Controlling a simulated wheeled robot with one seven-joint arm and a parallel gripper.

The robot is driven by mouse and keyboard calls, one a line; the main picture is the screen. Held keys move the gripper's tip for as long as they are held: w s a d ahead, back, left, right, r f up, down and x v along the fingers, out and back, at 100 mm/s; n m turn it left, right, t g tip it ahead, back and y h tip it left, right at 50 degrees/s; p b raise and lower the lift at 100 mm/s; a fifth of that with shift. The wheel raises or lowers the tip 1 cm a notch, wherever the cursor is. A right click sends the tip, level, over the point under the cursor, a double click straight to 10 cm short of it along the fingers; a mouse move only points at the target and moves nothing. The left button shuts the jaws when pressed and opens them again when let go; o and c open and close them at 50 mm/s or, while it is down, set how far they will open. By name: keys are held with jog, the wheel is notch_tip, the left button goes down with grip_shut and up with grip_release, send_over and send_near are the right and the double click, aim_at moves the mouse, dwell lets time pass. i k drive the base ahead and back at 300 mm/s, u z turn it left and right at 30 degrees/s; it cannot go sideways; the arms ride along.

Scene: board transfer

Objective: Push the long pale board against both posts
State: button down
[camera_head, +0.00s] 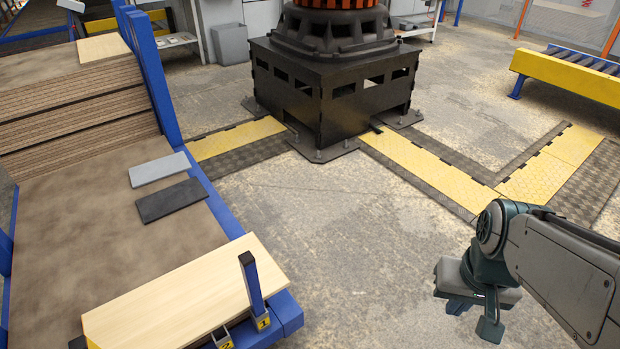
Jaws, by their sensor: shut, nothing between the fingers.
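The long pale board (180,298) lies flat at the near end of the brown-topped table, at the lower left. A blue upright post (251,283) stands in a yellow holder marked 1 (262,321) by the board's near right corner. The post overlaps the board in view, so I cannot tell whether they touch. A holder marked 2 (226,343) sits along the board's near edge, partly cut off by the frame; no tall post shows in it. My gripper (474,314) is at the lower right, shut and empty, over the floor and well apart from the board.
A light grey plate (159,169) and a dark grey plate (170,200) lie on the table (70,235) beyond the board. Stacked brown boards (75,100) stand at its far end beside a blue upright. A black pedestal (335,100) stands behind. Floor between table and gripper is clear.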

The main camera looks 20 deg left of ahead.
aim_at(176, 309)
jog(key=u, duration=0.2)
jog(key=i, duration=0.65)
jog(key=u, duration=1.1)
jog(key=i, duration=0.4)
jog(key=u, duration=0.4)
